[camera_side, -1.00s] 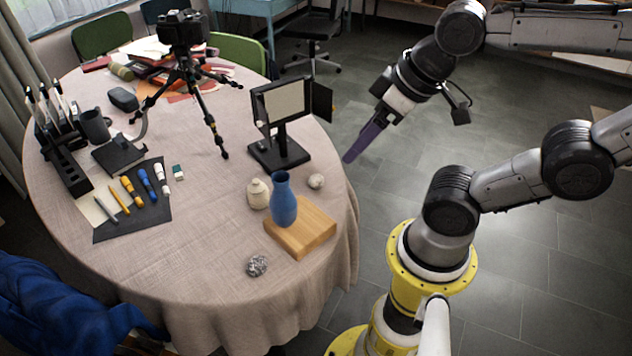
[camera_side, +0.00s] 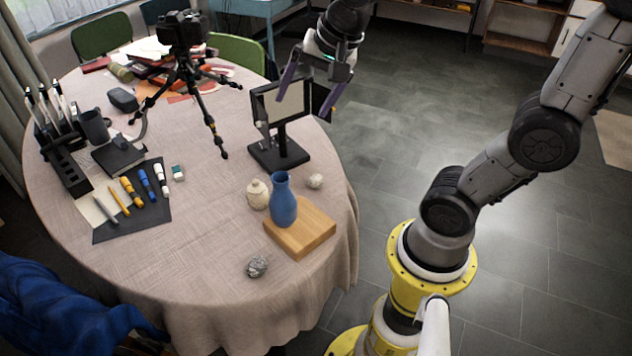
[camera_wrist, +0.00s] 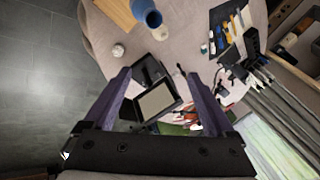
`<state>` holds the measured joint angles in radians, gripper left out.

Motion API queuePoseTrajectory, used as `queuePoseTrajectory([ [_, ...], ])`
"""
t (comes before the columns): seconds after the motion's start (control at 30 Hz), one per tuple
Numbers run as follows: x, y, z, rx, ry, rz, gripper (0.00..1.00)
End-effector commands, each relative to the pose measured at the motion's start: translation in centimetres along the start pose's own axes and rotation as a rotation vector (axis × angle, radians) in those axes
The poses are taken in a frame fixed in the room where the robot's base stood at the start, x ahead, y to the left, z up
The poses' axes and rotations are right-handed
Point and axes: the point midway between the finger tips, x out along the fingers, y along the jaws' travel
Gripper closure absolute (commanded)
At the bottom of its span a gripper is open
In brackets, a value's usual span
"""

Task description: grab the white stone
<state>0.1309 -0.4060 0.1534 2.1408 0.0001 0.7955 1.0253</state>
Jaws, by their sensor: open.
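The white stone (camera_side: 315,181) lies on the tablecloth behind the wooden board and right of the blue vase. In the wrist view the white stone (camera_wrist: 118,50) is at upper left, beyond the tip of the left finger. My gripper (camera_side: 304,108) is open and empty, with purple fingers spread. In the side view it is high up, overlapping the framed panel on its stand, away from the stone. In the wrist view the open fingers (camera_wrist: 160,76) frame that panel.
The blue vase (camera_side: 283,203) stands on the wooden board (camera_side: 315,232), with a cream jar (camera_side: 257,193) beside it. The panel stand (camera_side: 279,152) is behind the stone. A grey stone (camera_side: 257,266) lies in front. A camera tripod (camera_side: 190,85) stands further back.

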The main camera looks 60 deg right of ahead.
Motion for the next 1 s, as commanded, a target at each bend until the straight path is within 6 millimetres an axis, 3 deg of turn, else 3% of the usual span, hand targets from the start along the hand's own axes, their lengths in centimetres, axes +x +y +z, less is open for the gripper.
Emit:
queuePoseTrajectory([
  [0.1, 4.6, -0.9, -3.6, 0.259, -0.009, 0.091, 0.10],
  [0.23, 9.8, -0.3, -7.1, 0.491, -0.012, 0.187, 0.10],
  [0.4, 16.6, 2.8, -10.3, 0.685, -0.024, 0.319, 0.10],
  [0.5, 19.6, 5.2, -11.1, 0.730, -0.043, 0.388, 0.10],
  [0.7, 22.2, 8.6, -11.1, 0.782, -0.070, 0.467, 0.10],
  [0.83, 23.3, 9.3, -10.9, 0.788, -0.070, 0.470, 0.10],
  [1.0, 26.1, 10.6, -10.1, 0.787, -0.071, 0.471, 0.10],
])
